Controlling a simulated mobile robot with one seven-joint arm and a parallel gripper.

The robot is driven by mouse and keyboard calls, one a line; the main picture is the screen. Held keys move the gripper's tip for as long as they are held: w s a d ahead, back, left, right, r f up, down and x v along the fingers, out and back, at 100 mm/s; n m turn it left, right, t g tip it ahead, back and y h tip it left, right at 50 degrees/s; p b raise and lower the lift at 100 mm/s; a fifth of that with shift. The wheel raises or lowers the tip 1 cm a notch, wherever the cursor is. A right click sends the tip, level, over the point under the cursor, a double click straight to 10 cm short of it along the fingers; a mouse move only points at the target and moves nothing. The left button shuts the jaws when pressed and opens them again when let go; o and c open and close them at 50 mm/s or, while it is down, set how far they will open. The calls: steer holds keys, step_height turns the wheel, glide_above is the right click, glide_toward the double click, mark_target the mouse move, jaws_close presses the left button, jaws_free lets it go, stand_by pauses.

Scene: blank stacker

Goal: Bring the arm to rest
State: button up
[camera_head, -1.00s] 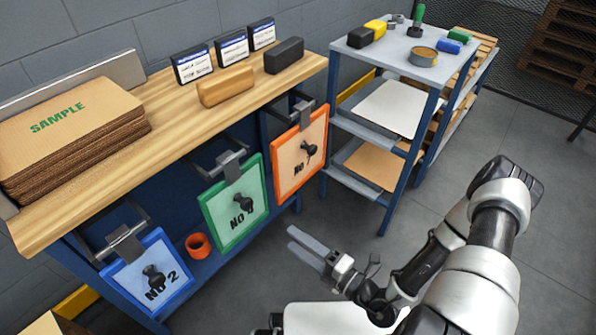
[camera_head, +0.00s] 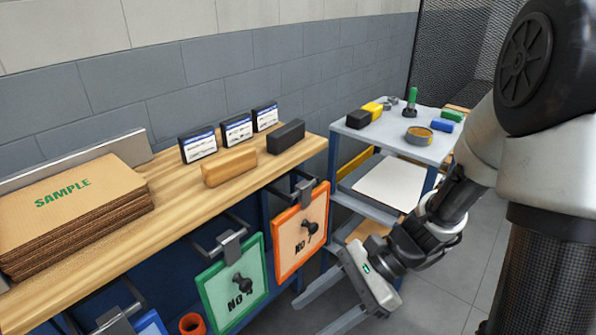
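My gripper (camera_head: 335,303) is at the lower middle, in front of the shelf cart and to the right of the orange-framed board. Its two long grey fingers are spread apart with nothing between them. It appears clear of the workbench and the boards. My arm rises from it on the right and covers part of the cart.
The wooden workbench (camera_head: 110,247) bears a SAMPLE cardboard stack (camera_head: 70,215), several small boxes and blocks. Orange (camera_head: 301,232) and green (camera_head: 232,283) framed boards hang on its front. The shelf cart (camera_head: 378,138) holds small items. An orange cup (camera_head: 192,324) is low down.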

steer(key=s+d+r+n+t+h, duration=0.1)
steer(key=d+r+n+t+h, duration=0.35)
steer(key=r+n, duration=0.35)
steer(key=s+d+r+n+t+h, duration=0.1)
steer(key=d+r+n+t+h, duration=0.4)
steer(key=r, duration=0.4)
step_height(320, 180, up, 24)
steer(key=d+n+p, duration=0.1)
steer(key=p, duration=2.3)
steer(key=shift+w+d+r+g, duration=0.2)
steer(key=shift+d+r+g, duration=0.05)
steer(key=shift+g, duration=0.1)
steer(key=shift+c, duration=0.4)
